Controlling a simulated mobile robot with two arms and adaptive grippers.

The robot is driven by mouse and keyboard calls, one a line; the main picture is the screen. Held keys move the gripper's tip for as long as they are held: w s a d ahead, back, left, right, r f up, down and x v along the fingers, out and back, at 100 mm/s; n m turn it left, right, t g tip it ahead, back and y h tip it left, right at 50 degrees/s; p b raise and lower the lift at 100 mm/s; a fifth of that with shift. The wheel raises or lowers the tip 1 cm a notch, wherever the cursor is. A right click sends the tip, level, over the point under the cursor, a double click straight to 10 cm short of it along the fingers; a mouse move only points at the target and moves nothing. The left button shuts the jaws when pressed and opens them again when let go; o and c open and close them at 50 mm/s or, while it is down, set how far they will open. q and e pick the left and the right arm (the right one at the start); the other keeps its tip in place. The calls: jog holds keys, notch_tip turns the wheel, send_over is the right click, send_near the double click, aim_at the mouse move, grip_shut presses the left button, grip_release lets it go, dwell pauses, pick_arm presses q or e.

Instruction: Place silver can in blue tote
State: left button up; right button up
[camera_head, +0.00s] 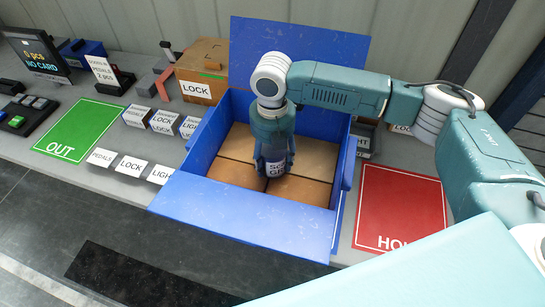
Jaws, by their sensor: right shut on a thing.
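The blue tote (240,215) stands open on the bench with its flaps folded out, and brown cardboard-coloured panels (238,172) cover its floor. My right gripper (275,165) points down inside the tote, near the middle of its floor. My left gripper is not in view.
A green OUT mat (80,126) lies left of the tote and a red mat (400,208) lies right. A cardboard LOCK box (203,72) and a screen (37,53) stand behind.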

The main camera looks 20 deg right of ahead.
jog(key=shift+a, duration=0.1)
jog(key=o, duration=1.2)
jog(key=shift+f, duration=0.1)
jog(key=shift+o, duration=1)
jog(key=shift+r+b, duration=0.3)
jog(key=shift+r, duration=0.3)
notch_tip(320, 180, up, 10)
jog(key=b, duration=0.3)
jog(key=shift+r, duration=0.2)
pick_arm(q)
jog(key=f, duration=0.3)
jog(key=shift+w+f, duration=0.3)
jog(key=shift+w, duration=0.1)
pick_arm(e)
jog(key=shift+r, duration=0.4)
